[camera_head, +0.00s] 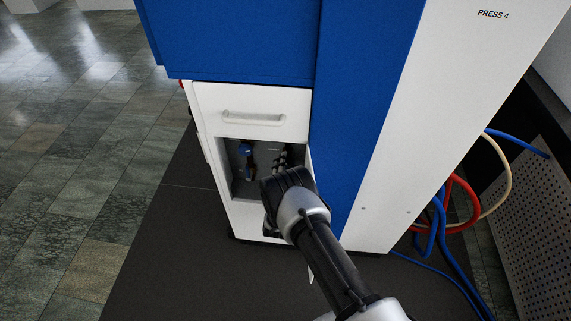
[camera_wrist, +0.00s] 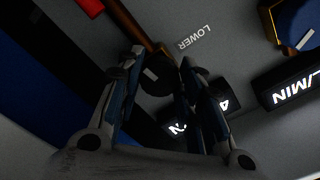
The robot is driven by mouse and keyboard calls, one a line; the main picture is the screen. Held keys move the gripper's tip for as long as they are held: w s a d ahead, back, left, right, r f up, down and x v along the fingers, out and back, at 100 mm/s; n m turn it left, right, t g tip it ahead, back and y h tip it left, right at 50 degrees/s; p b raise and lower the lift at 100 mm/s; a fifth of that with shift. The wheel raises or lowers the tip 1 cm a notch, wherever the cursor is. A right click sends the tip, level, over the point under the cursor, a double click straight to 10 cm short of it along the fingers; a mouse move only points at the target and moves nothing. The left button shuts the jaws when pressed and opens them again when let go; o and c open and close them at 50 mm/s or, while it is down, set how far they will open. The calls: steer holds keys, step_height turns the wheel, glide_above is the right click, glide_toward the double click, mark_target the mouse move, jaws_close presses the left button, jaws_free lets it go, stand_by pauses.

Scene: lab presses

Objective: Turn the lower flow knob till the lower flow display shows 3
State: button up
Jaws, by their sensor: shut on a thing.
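In the wrist view, my gripper (camera_wrist: 160,64) is shut on the dark round lower flow knob (camera_wrist: 155,82), one finger on each side. A pale pointer mark shows on the knob's face. The word LOWER (camera_wrist: 195,37) is printed on the grey panel beside it. The lower flow display (camera_wrist: 225,104) lies partly behind my right finger. It shows a lit digit that looks like a 4, turned in the picture, and part of its unit text. In the head view, my gripper reaches into the open recess (camera_head: 241,180) of the press, and the knob is hidden.
A second knob (camera_wrist: 291,27) with a blue face and a lit L/MIN display (camera_wrist: 295,90) are at the right of the wrist view. A white drawer (camera_head: 252,113) sits just above the recess. Blue, red and cream hoses (camera_head: 449,190) hang at the press's right.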

steer(key=shift+m, duration=0.8)
steer(key=o, duration=1.1)
steer(key=shift+c, duration=0.2)
steer(key=s, duration=1.2)
steer(key=shift+a, duration=0.2)
